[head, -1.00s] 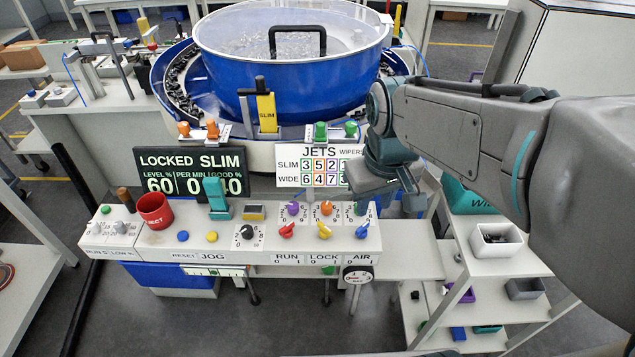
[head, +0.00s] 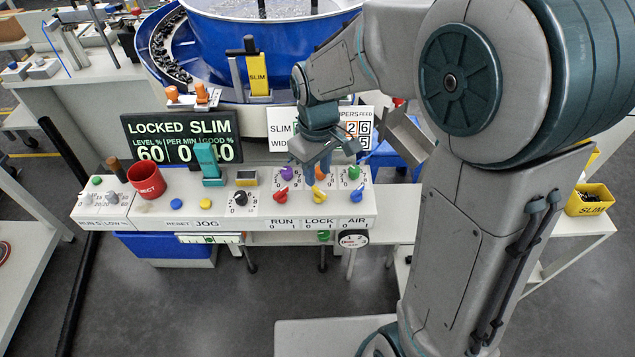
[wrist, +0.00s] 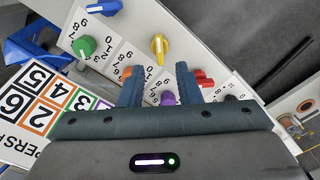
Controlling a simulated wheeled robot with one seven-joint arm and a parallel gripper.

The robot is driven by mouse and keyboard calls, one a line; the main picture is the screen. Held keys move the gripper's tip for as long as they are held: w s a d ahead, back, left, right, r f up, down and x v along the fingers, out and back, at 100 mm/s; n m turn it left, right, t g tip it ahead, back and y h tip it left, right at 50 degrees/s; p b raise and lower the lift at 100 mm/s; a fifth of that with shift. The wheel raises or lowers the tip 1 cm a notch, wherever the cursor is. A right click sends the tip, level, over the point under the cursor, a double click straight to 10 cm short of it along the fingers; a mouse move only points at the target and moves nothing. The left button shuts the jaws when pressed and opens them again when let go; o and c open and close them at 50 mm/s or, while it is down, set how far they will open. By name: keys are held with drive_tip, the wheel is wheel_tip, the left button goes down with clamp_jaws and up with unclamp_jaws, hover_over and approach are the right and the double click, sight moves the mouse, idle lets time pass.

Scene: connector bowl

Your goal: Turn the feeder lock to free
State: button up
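The feeder lock is the yellow knob (head: 319,195) above the LOCK label on the white control panel (head: 210,222). It also shows in the wrist view (wrist: 159,46), just ahead of my fingertips. The display (head: 181,137) reads LOCKED SLIM. My gripper (wrist: 157,70) is open, its two dark fingers apart with nothing held between them. In the head view my gripper (head: 316,172) hangs over the panel just behind the yellow knob and partly hides the orange dial. I see no contact with the yellow knob.
The red RUN knob (head: 281,195) and blue AIR knob (head: 357,193) flank the yellow knob. A purple dial (head: 287,172) and green dial (head: 354,172) stand close behind. The blue bowl (head: 275,30) is at the back. Floor in front is clear.

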sight(317, 189)
wheel_tip(317, 189, down, 5)
drive_tip(key=shift+f, duration=0.1)
idle(0.3)
clamp_jaws()
